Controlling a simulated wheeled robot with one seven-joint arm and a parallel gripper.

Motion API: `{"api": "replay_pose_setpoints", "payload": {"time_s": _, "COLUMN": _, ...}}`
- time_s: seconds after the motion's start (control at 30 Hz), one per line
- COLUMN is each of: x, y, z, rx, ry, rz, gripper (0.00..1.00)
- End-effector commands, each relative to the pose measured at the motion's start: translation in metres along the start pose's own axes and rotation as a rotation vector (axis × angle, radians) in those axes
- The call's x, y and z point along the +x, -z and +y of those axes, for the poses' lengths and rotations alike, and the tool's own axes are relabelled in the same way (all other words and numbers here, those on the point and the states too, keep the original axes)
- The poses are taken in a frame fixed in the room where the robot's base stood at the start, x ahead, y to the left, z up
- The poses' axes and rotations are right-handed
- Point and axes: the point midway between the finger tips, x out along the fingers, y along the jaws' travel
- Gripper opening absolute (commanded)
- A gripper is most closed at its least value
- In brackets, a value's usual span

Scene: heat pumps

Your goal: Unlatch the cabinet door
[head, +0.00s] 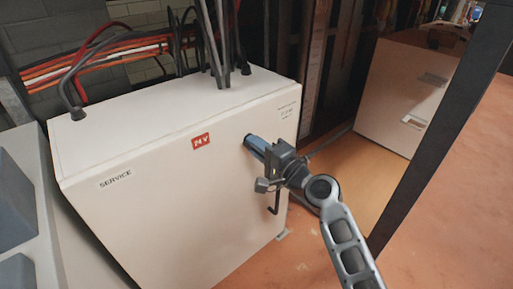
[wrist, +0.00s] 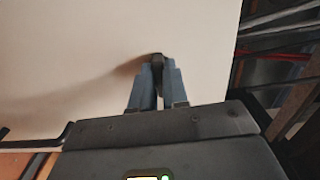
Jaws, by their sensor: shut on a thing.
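The white cabinet (head: 160,190) stands on the floor with its door facing me, marked "SERVICE" and with a red "24 V" label. The door looks closed. My gripper (head: 250,142) reaches the door's upper right part. In the wrist view, the blue fingers of my gripper (wrist: 156,75) are shut on a small dark latch (wrist: 157,58) on the door face. The latch is mostly hidden by the fingers, and I cannot tell which way it is turned.
Red, orange and black cables (head: 95,62) enter the cabinet's top and run along the wall behind it. A grey unit (head: 25,220) stands close at the left. A dark post (head: 445,125) rises at the right, near a white box (head: 400,95). The reddish floor at the lower right is clear.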

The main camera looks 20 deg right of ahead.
Motion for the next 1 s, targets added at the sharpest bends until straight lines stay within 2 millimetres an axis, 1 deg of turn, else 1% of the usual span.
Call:
{"api": "replay_pose_setpoints", "payload": {"time_s": 0.27, "x": 0.000, "y": -0.001, "z": 0.001, "rx": -0.003, "ry": -0.003, "rz": -0.002, "gripper": 0.00}}
{"api": "replay_pose_setpoints", "payload": {"time_s": 0.3, "x": 0.000, "y": -0.001, "z": 0.001, "rx": -0.003, "ry": -0.003, "rz": -0.002, "gripper": 0.16}}
{"api": "replay_pose_setpoints", "payload": {"time_s": 0.5, "x": 0.000, "y": -0.001, "z": 0.001, "rx": -0.002, "ry": -0.002, "rz": -0.001, "gripper": 0.35}}
{"api": "replay_pose_setpoints", "payload": {"time_s": 0.57, "x": 0.000, "y": -0.001, "z": 0.001, "rx": -0.001, "ry": -0.002, "rz": -0.001, "gripper": 0.39}}
{"api": "replay_pose_setpoints", "payload": {"time_s": 0.83, "x": -0.003, "y": 0.000, "z": 0.001, "rx": -0.001, "ry": -0.001, "rz": 0.000, "gripper": 0.39}}
{"api": "replay_pose_setpoints", "payload": {"time_s": 0.93, "x": -0.012, "y": 0.000, "z": 0.001, "rx": 0.000, "ry": -0.002, "rz": 0.001, "gripper": 0.39}}
{"api": "replay_pose_setpoints", "payload": {"time_s": 1.0, "x": -0.023, "y": 0.000, "z": 0.001, "rx": -0.001, "ry": -0.002, "rz": 0.001, "gripper": 0.39}}
